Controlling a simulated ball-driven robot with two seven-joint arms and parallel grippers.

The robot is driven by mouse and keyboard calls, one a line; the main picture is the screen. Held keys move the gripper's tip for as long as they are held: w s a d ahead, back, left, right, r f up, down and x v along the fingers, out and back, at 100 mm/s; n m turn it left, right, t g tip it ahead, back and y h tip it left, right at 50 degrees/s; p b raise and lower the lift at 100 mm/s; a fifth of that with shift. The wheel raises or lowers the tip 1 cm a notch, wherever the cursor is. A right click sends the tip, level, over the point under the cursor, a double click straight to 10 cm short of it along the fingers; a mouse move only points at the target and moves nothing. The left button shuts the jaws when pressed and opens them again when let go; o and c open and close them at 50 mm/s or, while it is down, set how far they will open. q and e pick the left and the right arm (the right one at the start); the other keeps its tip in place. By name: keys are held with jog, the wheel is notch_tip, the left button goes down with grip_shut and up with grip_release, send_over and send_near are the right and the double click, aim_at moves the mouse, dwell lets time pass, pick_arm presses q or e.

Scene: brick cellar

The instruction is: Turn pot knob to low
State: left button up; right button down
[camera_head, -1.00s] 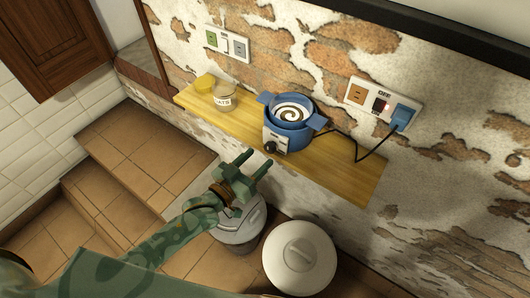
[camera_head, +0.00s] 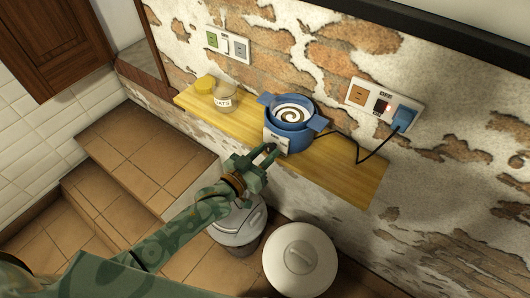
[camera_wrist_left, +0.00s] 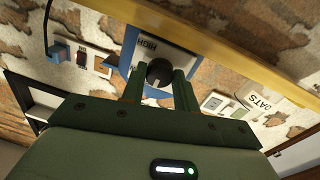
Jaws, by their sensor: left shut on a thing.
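A blue electric pot (camera_head: 305,138) with a pale liquid and a dark swirl inside stands on a wooden shelf. Its front has a white panel (camera_wrist_left: 178,58) with the word HIGH, upside down in the left wrist view. The round black knob (camera_wrist_left: 160,72) sits between the fingers of my left gripper (camera_wrist_left: 158,82), which is shut on it. In the head view my left gripper (camera_head: 262,157) reaches up to the pot's front and hides the knob. The knob's pointer cannot be made out. My right gripper is not in view.
The wooden shelf (camera_head: 345,180) also holds an oats jar (camera_head: 223,100) and a yellow lid (camera_head: 204,84). A black cord runs from the pot to a blue plug (camera_head: 403,117) in a wall socket. Two lidded bins, one grey (camera_head: 240,228) and one white (camera_head: 300,262), stand below.

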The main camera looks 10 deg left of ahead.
pick_arm(q)
jog(key=shift+m, duration=0.3)
jog(key=shift+r+m+p, duration=0.1)
jog(key=shift+m+p, duration=0.55)
jog(key=shift+m, duration=0.25)
jog(key=m+p, duration=0.1)
jog(key=m, duration=0.1)
jog(key=shift+m, duration=0.3)
jog(key=m, duration=0.3)
jog(key=shift+y+p, duration=0.3)
jog(key=shift+p, duration=0.05)
jog(key=shift+m, duration=1.6)
jog(key=o, duration=1)
jog(key=shift+d, duration=0.1)
